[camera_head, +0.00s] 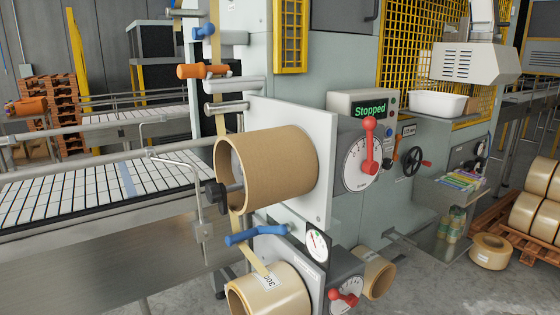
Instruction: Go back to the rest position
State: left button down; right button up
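Neither of my grippers shows in the head view, and no part of my arms is visible. The case packer machine (345,50) fills the middle of the view. A display (370,109) reads "Stopped". Below the display, a red-handled dial (368,150) has its handle pointing up.
A white-slatted conveyor (90,190) runs along the left. A blue lever (255,235) and a black spindle knob (214,193) stick out from the machine. A shelf (455,190) juts out at right. A loose roll (490,252) and a pallet (515,230) of rolls stand on the floor.

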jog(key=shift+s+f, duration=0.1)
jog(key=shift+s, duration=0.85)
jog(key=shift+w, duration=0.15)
